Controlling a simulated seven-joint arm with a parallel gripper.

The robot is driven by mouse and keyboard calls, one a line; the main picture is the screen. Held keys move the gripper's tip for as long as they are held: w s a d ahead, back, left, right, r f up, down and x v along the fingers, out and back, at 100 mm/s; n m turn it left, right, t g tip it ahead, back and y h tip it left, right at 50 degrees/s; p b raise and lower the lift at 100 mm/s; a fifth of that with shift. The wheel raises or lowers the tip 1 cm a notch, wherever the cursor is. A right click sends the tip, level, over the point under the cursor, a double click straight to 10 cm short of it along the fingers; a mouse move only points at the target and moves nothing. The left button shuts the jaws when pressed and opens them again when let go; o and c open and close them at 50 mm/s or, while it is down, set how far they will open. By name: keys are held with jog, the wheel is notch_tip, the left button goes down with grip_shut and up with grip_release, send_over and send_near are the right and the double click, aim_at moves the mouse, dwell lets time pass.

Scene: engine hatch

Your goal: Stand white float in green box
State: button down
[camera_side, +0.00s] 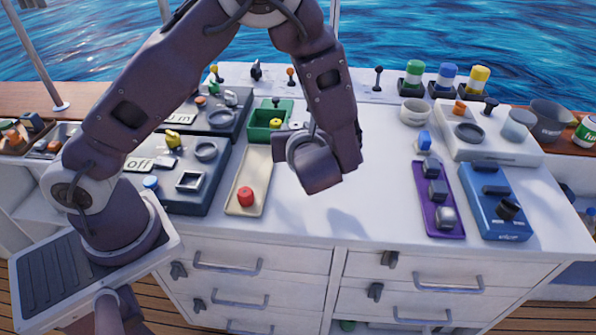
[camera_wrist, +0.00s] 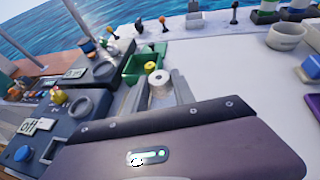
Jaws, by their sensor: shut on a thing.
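The white float (camera_wrist: 160,83) is a small pale cylinder with a hole in its top. My gripper (camera_wrist: 162,94) is shut on it, with one finger on each side. In the side view my arm hides most of the gripper and float. The green box (camera_side: 262,135) stands at the back left of the white worktop, and it also shows in the wrist view (camera_wrist: 133,70) just beyond the float. A yellow float (camera_side: 275,123) stands in the box. The held float looks close to the box's near right side; its height above the worktop is unclear.
A cream tray (camera_side: 252,167) with a red float (camera_side: 246,197) lies in front of the box. Dark control panels (camera_side: 187,172) stand left of it. A purple tray (camera_side: 428,205) and a blue panel (camera_side: 492,200) are at the right. The worktop's middle is clear.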

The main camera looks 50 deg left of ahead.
jog(key=w+m+t+h, duration=0.2)
jog(key=w, duration=0.4)
jog(key=shift+m, duration=0.3)
jog(key=f, duration=0.6)
jog(key=w+f, duration=0.1)
jog(key=f, duration=0.3)
jog(key=shift+w+d, duration=0.1)
jog(key=shift+d, duration=0.2)
jog(key=c, duration=1)
grip_release()
jog(key=shift+c, duration=0.2)
